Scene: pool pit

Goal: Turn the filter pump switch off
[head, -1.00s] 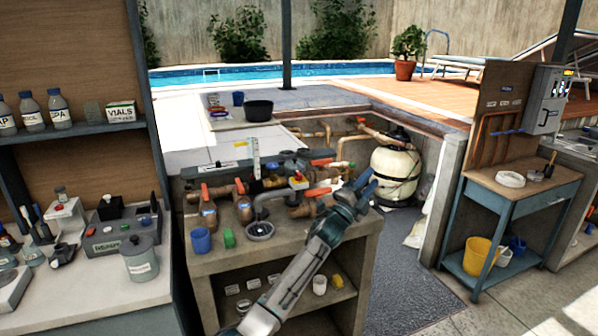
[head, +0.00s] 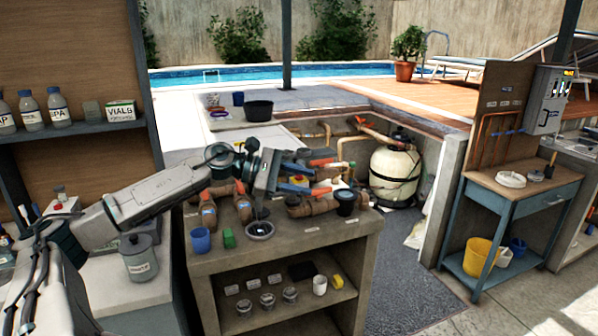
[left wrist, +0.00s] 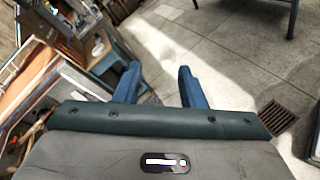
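A grey electrical box (head: 548,98) with a small yellow label is fixed to the upright board at the right. I cannot tell which of its small details is the filter pump switch or how that switch is set. My left gripper (head: 297,178) is over the pipe bench in the middle, well to the left of the box. In the left wrist view its two blue fingers (left wrist: 158,85) are spread apart with nothing between them. My right gripper is in no view.
The concrete bench (head: 300,248) bears pipes and orange-handled valves just by my left gripper. A beige filter tank (head: 395,175) stands behind. Dark floor (head: 410,265) lies open between.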

